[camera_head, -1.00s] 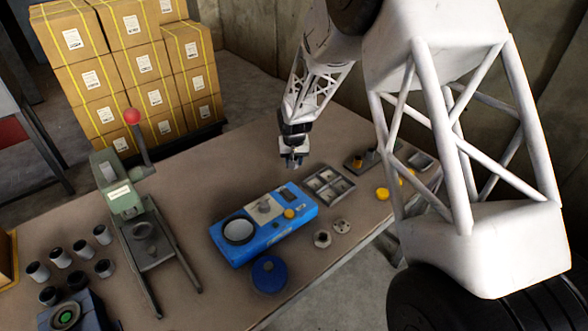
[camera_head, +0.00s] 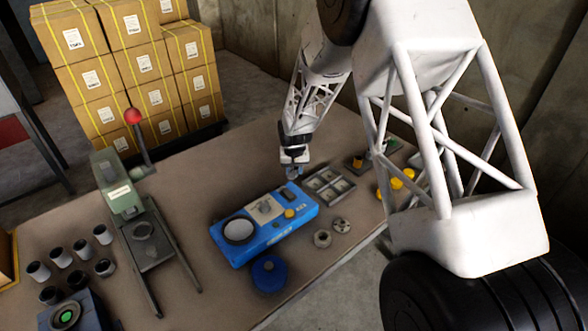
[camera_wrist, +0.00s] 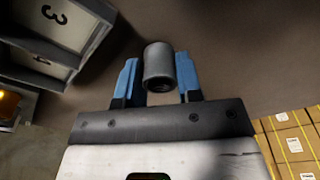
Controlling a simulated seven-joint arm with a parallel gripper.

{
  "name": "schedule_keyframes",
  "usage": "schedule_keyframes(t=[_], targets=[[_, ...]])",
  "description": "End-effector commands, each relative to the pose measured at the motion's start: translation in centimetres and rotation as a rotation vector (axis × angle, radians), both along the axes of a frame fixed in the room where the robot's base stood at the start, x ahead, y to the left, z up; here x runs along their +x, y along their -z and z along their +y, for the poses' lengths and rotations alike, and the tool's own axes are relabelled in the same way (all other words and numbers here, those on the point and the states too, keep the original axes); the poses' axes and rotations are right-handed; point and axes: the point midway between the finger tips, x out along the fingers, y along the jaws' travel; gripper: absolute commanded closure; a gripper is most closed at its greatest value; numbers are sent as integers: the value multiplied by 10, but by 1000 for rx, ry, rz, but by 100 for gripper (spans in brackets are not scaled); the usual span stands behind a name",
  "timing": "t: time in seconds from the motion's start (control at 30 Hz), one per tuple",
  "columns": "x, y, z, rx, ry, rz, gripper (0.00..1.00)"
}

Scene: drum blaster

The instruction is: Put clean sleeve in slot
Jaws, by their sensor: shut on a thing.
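My gripper (camera_wrist: 157,68) is shut on a small grey cylindrical sleeve (camera_wrist: 160,62), with a blue finger on each side of it. The sleeve's dark open end shows in the wrist view. In the head view my gripper (camera_head: 293,172) is above the table, just behind the blue device and left of the slotted tray. The sleeve is too small to make out clearly there. The grey tray (camera_head: 329,187) has several slots; in the wrist view part of the tray (camera_wrist: 98,48) shows at upper left, with slots marked 3 and 4, apart from the sleeve.
The blue device (camera_head: 280,238) has a round dish and a yellow knob. A blue round container (camera_head: 269,274) and two small metal parts (camera_head: 322,239) lie in front. A lever press (camera_head: 125,200) and several dark sleeves (camera_head: 60,258) stand left. Yellow pieces (camera_head: 396,183) are at right.

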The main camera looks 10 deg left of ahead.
Motion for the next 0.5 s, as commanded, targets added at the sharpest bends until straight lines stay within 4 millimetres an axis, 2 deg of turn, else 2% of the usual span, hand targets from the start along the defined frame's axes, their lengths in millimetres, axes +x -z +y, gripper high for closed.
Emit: schedule_keyframes(t=[0.33, 0.37, 0.5], targets=[[0, 3, 0, 0, 0, 0, 93], [0, 3, 0, 0, 0, 0, 62], [0, 3, 0, 0, 0, 0, 41]])
